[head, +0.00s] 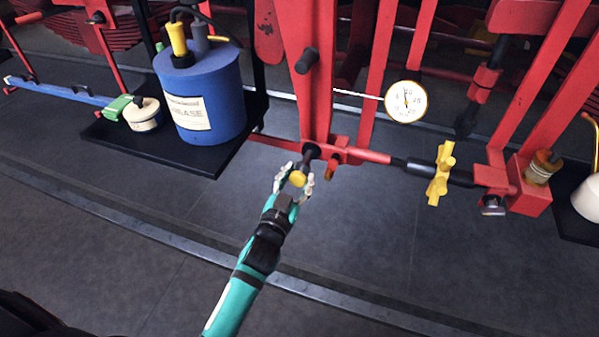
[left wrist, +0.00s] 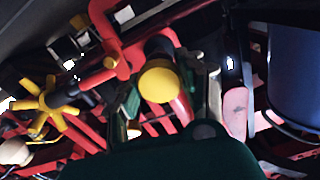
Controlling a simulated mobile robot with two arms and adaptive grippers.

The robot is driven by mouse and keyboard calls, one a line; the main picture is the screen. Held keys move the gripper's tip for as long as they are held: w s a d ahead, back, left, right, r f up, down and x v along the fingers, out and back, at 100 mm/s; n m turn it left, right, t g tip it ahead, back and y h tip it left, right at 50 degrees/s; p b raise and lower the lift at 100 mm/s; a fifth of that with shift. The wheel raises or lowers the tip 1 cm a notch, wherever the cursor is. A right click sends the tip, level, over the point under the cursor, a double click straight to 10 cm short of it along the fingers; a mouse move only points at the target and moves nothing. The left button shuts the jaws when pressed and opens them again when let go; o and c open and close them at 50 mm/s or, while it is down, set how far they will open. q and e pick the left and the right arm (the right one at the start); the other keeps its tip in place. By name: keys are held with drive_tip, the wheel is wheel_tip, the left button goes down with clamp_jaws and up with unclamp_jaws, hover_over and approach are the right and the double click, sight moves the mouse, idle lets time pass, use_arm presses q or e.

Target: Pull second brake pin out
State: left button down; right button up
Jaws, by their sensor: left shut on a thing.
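A brake pin (head: 298,180) with a round yellow end and a dark shaft sits at the foot of the red upright lever (head: 312,112), where it meets the red pull rod. In the left wrist view its yellow end (left wrist: 160,82) faces the camera. My left gripper (head: 296,176) is shut on this pin, one finger on each side of the yellow end. The dark shaft runs into the red linkage, and its far end is hidden. My right gripper is not in view.
A yellow star-shaped handwheel (head: 440,174) is on the rod to the right. A white round gauge (head: 405,102) is above it. A blue grease drum (head: 200,95) stands on a black tray (head: 180,150) at left. The grey floor (head: 130,240) in front is clear.

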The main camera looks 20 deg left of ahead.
use_arm(q)
drive_tip(key=shift+f, duration=0.2)
drive_tip(key=c, duration=1.2)
unclamp_jaws()
drive_tip(key=o, duration=0.5)
drive_tip(key=shift+s+r, duration=0.1)
drive_tip(key=shift+r, duration=0.05)
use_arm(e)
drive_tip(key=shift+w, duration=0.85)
use_arm(q)
drive_tip(key=shift+s, duration=0.15)
drive_tip(key=s, duration=1.1)
drive_tip(key=shift+s+a, duration=0.2)
drive_tip(key=shift+s, duration=0.2)
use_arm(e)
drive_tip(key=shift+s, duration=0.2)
